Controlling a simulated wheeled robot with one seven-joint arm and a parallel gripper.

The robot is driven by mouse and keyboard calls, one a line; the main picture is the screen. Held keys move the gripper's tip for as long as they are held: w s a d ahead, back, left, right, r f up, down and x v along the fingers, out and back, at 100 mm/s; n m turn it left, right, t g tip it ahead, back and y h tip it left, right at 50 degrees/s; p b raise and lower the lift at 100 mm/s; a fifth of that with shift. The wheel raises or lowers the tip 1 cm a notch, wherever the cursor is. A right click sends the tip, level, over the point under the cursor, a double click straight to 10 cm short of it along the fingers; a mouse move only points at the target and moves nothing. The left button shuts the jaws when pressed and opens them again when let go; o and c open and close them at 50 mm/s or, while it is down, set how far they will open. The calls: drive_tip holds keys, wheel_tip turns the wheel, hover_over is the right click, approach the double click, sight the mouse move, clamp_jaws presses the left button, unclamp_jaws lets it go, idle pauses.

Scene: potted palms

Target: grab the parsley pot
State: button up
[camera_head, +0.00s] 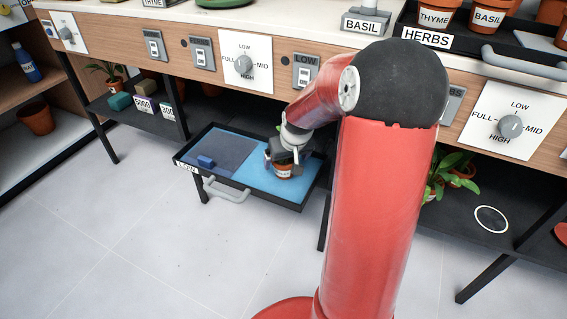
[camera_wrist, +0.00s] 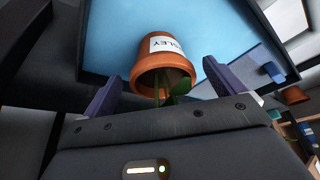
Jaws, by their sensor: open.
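The parsley pot (camera_head: 284,172) is a small terracotta pot in the open drawer (camera_head: 262,196), on its blue lining. In the wrist view the pot (camera_wrist: 150,62) has a white label ending in "SLEY", with green leaves at its rim. My gripper (camera_head: 284,154) is over the pot in the head view and hides part of it. In the wrist view my gripper (camera_wrist: 166,88) is open, with one purple finger on each side of the pot. Gaps show between the fingers and the pot.
A blue block (camera_head: 206,161) lies on the darker left part of the drawer. The drawer handle (camera_head: 227,192) sticks out in front. The bench front (camera_head: 200,50) with switches and knobs is above the drawer. Shelf plants (camera_head: 452,172) are at right. The floor in front is clear.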

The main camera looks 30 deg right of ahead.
drive_tip(key=b+x, duration=0.1)
drive_tip(key=x, duration=0.3)
drive_tip(key=shift+w+f, duration=0.25)
drive_tip(key=shift+w, duration=0.05)
drive_tip(key=c, duration=1.1)
drive_tip(key=shift+a+r, duration=0.1)
drive_tip(key=shift+r, duration=0.1)
